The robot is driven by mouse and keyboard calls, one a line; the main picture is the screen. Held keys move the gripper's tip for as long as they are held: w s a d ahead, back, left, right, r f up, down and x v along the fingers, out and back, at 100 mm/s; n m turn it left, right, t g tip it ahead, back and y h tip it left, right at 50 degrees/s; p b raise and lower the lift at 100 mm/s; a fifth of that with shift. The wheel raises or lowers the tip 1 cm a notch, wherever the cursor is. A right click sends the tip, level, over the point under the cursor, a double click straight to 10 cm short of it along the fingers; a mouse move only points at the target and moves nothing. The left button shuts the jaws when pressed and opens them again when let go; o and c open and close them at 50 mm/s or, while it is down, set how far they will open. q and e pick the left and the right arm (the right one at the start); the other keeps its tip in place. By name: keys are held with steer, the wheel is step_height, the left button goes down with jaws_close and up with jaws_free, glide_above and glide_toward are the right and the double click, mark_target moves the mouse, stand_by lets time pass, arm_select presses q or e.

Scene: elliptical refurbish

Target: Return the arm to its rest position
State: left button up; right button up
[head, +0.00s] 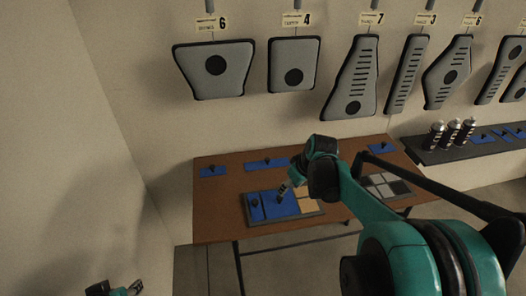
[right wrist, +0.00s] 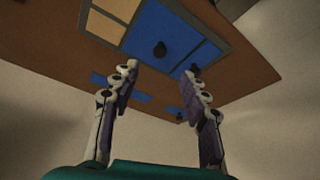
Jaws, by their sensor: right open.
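My right arm reaches in from the right over the table in the head view. Its gripper (head: 285,189) is above the blue and tan panel tray (head: 318,213). In the right wrist view my right gripper (right wrist: 160,80) has its two fingers spread wide apart with nothing between them. The blue panel with a black knob (right wrist: 160,48) shows beyond the fingers.
The brown table (head: 215,215) also holds small blue pieces (head: 213,171) along its back and a tray of grey and dark squares (head: 400,188). Spray cans (head: 452,132) stand on a dark shelf (head: 425,154) at right. Grey panels (head: 293,65) hang on the wall. Floor at left is clear.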

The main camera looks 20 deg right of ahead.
steer(key=s+a+r+m+t, duration=0.1)
steer(key=s+a+r+t, duration=0.1)
steer(key=s+a, duration=1.2)
steer(key=shift+s+a+r+m+t+h, duration=0.2)
steer(key=shift+a+r+m+t+h, duration=0.15)
steer(key=shift+a, duration=0.75)
